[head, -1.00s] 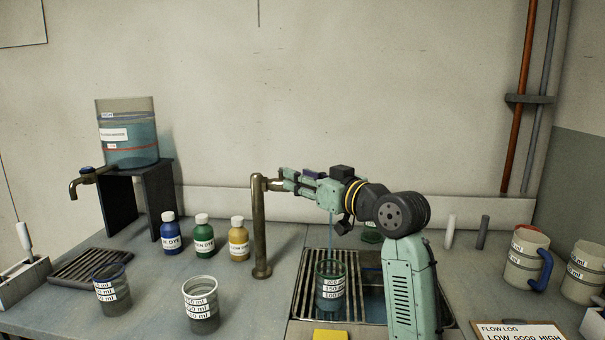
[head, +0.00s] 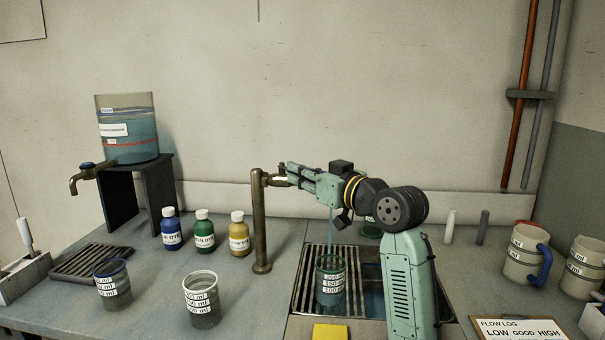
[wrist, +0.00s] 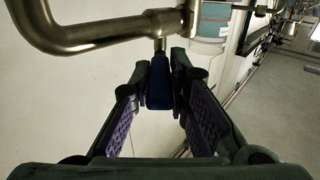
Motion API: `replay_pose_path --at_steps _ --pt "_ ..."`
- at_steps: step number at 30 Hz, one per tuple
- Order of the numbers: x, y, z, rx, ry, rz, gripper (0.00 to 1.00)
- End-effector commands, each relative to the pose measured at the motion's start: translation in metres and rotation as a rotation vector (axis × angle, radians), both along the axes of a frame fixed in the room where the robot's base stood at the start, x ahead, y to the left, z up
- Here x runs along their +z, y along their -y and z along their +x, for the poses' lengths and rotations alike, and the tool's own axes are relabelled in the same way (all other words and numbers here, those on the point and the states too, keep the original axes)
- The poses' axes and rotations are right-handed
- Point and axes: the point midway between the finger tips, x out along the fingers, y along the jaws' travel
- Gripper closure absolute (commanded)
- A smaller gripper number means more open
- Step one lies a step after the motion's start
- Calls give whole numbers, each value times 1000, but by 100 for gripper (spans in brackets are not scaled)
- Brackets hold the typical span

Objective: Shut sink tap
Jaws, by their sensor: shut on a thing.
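The sink tap's brass standpipe (head: 260,225) rises from the counter left of the sink. Its curved brass spout (wrist: 75,40) and its dark blue handle (wrist: 159,82) show in the wrist view. My gripper (head: 281,181) is beside the top of the standpipe; in the wrist view my gripper (wrist: 160,88) has its fingertips closed on either side of the blue handle. A thin bluish stream (head: 330,222) falls into a green-rimmed beaker (head: 330,282) on the sink grating. My arm hides much of the spout in the head view.
Blue, green and yellow dye bottles (head: 204,231) stand left of the standpipe. Two beakers (head: 201,302) stand at the front left. A tank (head: 128,135) with its own tap sits on a black stand. Mugs (head: 523,258) are at the right.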

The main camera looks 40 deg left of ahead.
Motion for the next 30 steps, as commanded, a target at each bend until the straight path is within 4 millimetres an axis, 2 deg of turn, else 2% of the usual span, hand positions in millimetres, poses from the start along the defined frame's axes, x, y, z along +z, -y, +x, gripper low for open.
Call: replay_pose_path --at_steps 19,30 --pt "0 -1 -3 -30 2 0 100" --pt "1 -7 -21 -262 6 2 100"
